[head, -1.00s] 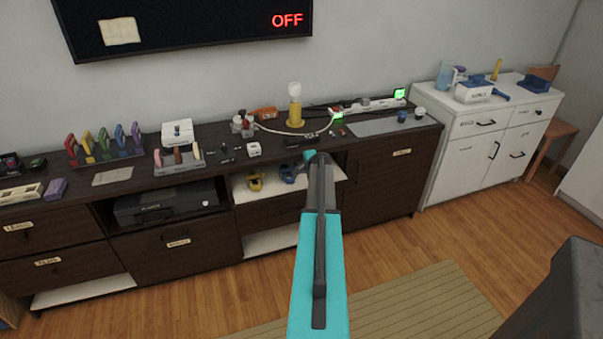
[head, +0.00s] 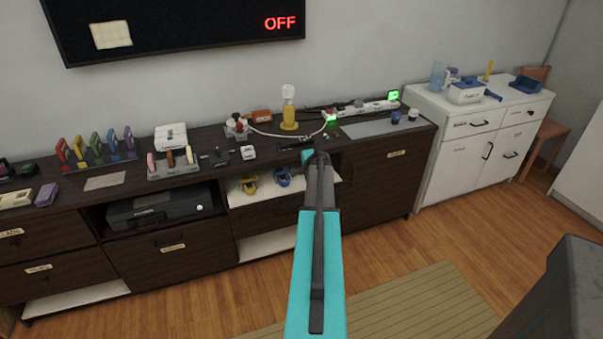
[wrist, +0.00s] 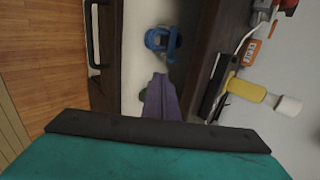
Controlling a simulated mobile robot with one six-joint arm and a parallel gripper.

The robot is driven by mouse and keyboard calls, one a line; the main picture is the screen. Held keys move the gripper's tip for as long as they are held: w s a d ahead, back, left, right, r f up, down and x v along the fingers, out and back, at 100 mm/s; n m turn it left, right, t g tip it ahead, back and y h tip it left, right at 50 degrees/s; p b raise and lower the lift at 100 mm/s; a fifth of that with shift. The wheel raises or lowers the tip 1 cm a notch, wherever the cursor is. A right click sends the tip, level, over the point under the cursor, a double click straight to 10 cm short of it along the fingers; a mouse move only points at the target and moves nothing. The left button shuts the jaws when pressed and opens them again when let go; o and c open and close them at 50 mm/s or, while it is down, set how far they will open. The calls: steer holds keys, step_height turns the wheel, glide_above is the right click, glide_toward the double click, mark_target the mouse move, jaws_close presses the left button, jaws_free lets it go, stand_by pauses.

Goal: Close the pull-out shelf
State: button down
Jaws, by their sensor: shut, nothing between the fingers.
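The pull-out shelf (head: 238,196) is a white board with a dark front in the middle of the dark sideboard. It stands out from the cabinet. In the wrist view the white shelf (wrist: 134,55) shows with the blue item (wrist: 163,42) and a black handle (wrist: 92,40). A purple tapered shape (wrist: 162,98) hides part of it.
The sideboard top (head: 215,175) holds several small items, a yellow lamp (head: 289,107) and a power strip (head: 370,108). A box-like device (head: 155,208) sits in an open bay to the left. A white cabinet (head: 475,145) stands at right. The floor (head: 205,300) in front is clear.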

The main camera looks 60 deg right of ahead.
steer(key=s+a+r+m+t+b, duration=0.2)
steer(key=a+m+t+b, duration=0.45)
steer(key=m+b, duration=0.45)
steer(key=s+d+f+m+h+b, duration=0.2)
steer(key=s+f+m+h+b, duration=0.3)
steer(key=s+f+b, duration=0.9)
steer(key=shift+s+f+m+b, duration=0.4)
steer(key=shift+s+m+b, duration=0.65)
steer(key=shift+b, duration=5.55)
steer(key=shift+w+t, duration=0.1)
steer(key=shift+t, duration=0.15)
